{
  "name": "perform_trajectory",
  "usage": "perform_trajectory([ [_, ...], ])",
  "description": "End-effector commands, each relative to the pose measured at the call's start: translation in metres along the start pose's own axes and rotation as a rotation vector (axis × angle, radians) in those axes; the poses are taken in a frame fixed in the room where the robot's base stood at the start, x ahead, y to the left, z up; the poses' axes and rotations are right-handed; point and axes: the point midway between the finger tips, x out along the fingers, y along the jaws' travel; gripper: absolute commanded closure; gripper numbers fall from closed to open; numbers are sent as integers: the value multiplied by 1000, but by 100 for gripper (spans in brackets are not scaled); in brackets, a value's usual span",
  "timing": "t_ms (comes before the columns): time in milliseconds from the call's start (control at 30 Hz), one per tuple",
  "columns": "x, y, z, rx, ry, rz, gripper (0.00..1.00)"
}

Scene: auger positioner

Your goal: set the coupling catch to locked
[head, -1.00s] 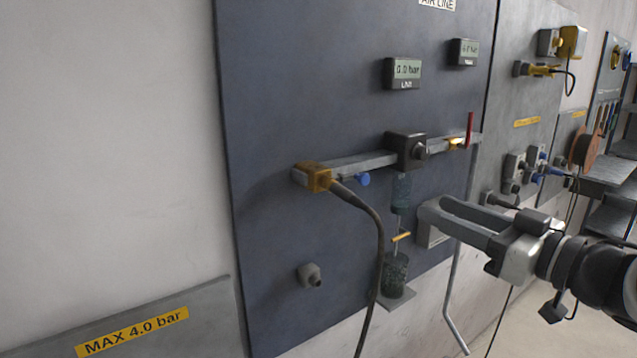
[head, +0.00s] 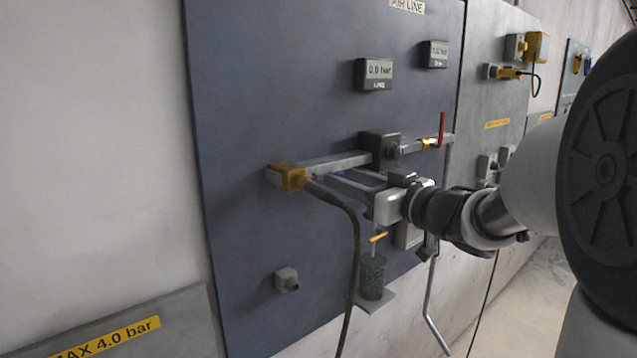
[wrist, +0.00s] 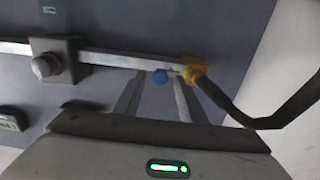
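The yellow coupling (head: 288,177) sits at the left end of a grey pipe bar on the dark panel, with a black hose (head: 352,235) hanging from it. It also shows in the wrist view (wrist: 195,71).
A grey valve block (head: 380,148) and a red lever (head: 441,130) stand along the bar to the right. The line display (head: 374,73) above reads 0.0 bar. A dark filter bowl (head: 373,277) hangs below my gripper. A grey stub (head: 286,280) sticks out lower left.

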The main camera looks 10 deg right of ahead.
Motion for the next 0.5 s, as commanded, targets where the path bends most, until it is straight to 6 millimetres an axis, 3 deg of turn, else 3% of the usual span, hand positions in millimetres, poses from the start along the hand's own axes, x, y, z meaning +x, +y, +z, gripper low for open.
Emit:
perform_trajectory([
  [233,1,0,0,0,0,0,64],
  [433,0,0,0,0,0,0,98],
  [500,0,0,0,0,0,0,100],
])
